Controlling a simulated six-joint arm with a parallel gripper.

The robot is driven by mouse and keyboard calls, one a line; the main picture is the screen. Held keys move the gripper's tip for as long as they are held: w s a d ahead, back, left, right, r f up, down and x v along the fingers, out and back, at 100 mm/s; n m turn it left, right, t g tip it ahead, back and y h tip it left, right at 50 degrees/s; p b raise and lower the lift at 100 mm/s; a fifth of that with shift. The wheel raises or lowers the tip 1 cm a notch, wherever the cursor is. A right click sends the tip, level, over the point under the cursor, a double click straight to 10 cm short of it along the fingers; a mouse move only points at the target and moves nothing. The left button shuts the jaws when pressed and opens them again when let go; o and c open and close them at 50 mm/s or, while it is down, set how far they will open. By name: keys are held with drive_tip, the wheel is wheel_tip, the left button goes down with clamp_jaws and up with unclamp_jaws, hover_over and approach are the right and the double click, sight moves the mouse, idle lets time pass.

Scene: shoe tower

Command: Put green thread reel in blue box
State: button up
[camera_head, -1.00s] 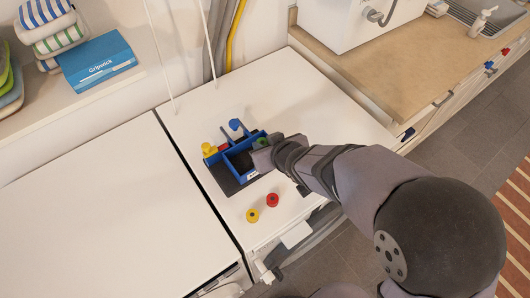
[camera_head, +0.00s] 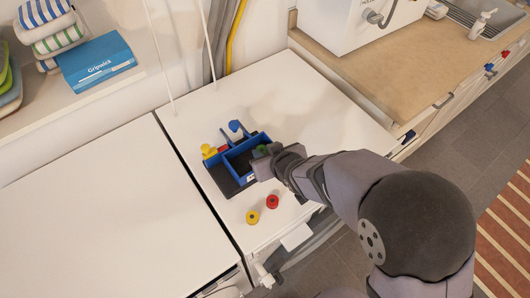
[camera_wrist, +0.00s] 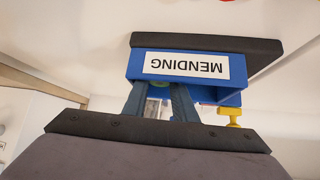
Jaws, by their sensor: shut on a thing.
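The blue box (camera_head: 229,156) sits on the white top, open upward, with compartments and a dark mat-like piece beside it. In the wrist view the blue box (camera_wrist: 238,98) shows a white "MENDING" label, upside down. The green thread reel (camera_head: 260,149) is at the box's right part, by my gripper (camera_head: 261,159). My gripper is shut on the green reel; in the wrist view its fingers (camera_wrist: 160,88) reach behind the label wall, with a little green (camera_wrist: 158,84) between them. I cannot tell whether the reel touches the box floor.
A yellow reel (camera_head: 252,216) and a red reel (camera_head: 272,201) stand in front of the box. A yellow piece (camera_head: 207,150) and a blue piece (camera_head: 235,126) stand at the box's left and back. The white top is clear to the right and back.

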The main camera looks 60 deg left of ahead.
drive_tip(key=shift+s+d+f, duration=0.1)
drive_tip(key=shift+d+f, duration=0.15)
drive_tip(key=shift+f, duration=0.25)
drive_tip(key=shift+d+f, duration=0.25)
drive_tip(key=shift+f, duration=0.2)
drive_tip(key=o, duration=0.8)
drive_tip(key=shift+r, duration=0.1)
drive_tip(key=shift+a+r+p, duration=0.2)
drive_tip(key=shift+r+p, duration=0.25)
drive_tip(key=shift+r, duration=0.05)
drive_tip(key=v, duration=1.2)
drive_tip(key=shift+a+r+p, duration=0.15)
drive_tip(key=shift+r+p, duration=0.15)
drive_tip(key=shift+p, duration=0.1)
